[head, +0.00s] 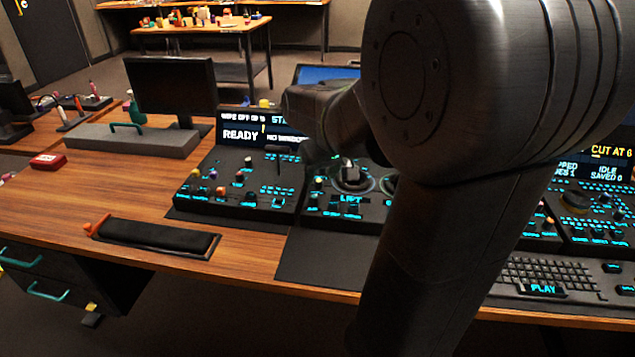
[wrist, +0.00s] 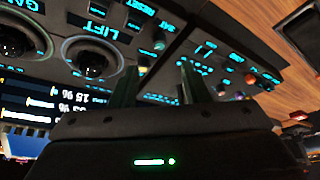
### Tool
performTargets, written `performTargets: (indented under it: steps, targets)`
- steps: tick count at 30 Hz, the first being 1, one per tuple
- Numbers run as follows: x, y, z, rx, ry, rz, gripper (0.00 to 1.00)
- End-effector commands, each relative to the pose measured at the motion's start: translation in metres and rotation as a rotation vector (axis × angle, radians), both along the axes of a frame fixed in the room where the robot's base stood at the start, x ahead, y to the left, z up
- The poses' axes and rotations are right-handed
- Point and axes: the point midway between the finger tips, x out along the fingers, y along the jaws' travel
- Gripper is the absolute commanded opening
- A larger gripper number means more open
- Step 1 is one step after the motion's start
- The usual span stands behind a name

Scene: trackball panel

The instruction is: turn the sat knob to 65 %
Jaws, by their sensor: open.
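The trackball panel (head: 345,200) is dark with glowing cyan labels; the LIFT ring with its trackball (head: 351,178) shows in the head view. In the wrist view, turned nearly upside down, the SAT label (wrist: 151,11) is near the top. Small knobs (wrist: 145,65) show beside and between my fingers; I cannot tell for certain which is the sat knob, or its setting. My gripper (wrist: 158,80) is open, with two dark fingers apart and nothing visibly held. In the head view my arm hides part of the panel, and the fingers are hard to make out.
A lit screen (head: 240,134) reading READY stands behind the left panel. A black wrist rest (head: 155,238) with an orange end lies in front, on the wooden desk (head: 60,205). A keyboard (head: 545,272) is at right. A dark monitor (head: 170,85) stands back left.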

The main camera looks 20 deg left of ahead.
Motion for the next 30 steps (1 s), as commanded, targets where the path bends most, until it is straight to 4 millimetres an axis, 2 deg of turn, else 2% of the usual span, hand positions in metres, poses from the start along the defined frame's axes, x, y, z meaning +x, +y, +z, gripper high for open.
performTargets:
  steps: [1, 4, 12, 23, 26, 30]
  targets:
    - [-0.002, -0.003, 0.013, 0.002, -0.003, 0.000, 0.42]
    - [-0.007, -0.008, 0.027, 0.001, -0.001, 0.000, 0.42]
    - [-0.012, -0.013, 0.043, 0.000, 0.000, 0.000, 0.42]
    - [-0.011, -0.013, 0.040, -0.001, 0.001, 0.000, 0.42]
    - [-0.010, -0.010, 0.031, -0.002, 0.003, 0.000, 0.42]
    - [-0.004, -0.004, 0.009, -0.003, 0.004, 0.000, 0.42]
